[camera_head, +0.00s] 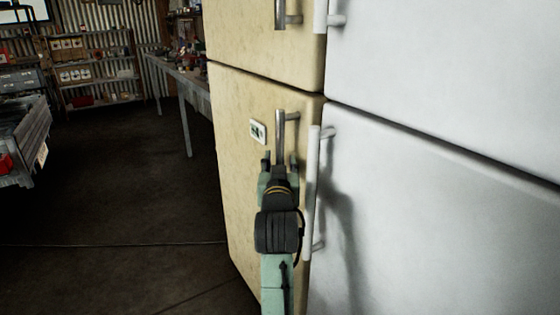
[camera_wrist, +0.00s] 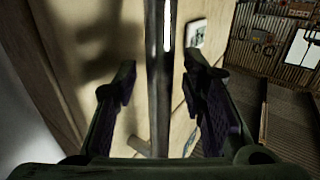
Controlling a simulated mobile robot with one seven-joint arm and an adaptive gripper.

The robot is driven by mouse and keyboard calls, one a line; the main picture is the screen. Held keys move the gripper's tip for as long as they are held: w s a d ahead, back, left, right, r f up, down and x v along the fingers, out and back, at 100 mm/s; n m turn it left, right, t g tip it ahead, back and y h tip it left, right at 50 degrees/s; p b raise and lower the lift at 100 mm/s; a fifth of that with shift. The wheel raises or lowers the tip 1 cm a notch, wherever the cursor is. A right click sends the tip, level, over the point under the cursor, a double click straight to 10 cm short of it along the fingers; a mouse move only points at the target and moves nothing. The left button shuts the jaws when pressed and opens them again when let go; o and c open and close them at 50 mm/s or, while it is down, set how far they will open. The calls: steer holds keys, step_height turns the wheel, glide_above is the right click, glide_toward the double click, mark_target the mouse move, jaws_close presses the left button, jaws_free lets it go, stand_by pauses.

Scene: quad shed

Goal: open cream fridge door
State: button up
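The cream fridge (camera_head: 245,165) stands at the centre of the head view, with an upper and a lower door that both look closed. The lower door has a vertical metal bar handle (camera_head: 280,130), whose lower part is hidden behind my arm. My gripper (camera_head: 279,161) is at this handle. In the wrist view the handle bar (camera_wrist: 157,60) runs upright between the two fingers of my gripper (camera_wrist: 160,78). The fingers are apart, with a visible gap on each side of the bar. A small label (camera_wrist: 195,33) is on the door beside the handle.
A white fridge (camera_head: 440,210) stands close on the right, its white handle (camera_head: 312,190) just beside my gripper. A workbench (camera_head: 180,75) stands behind on the left. Shelves (camera_head: 95,75) and a grey vehicle or trailer (camera_head: 25,140) are farther left. Floor (camera_head: 130,200) left of the fridge is clear.

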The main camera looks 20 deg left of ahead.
steer(key=shift+w, duration=0.1)
steer(key=shift+c, duration=0.5)
jaws_close()
stand_by(0.4)
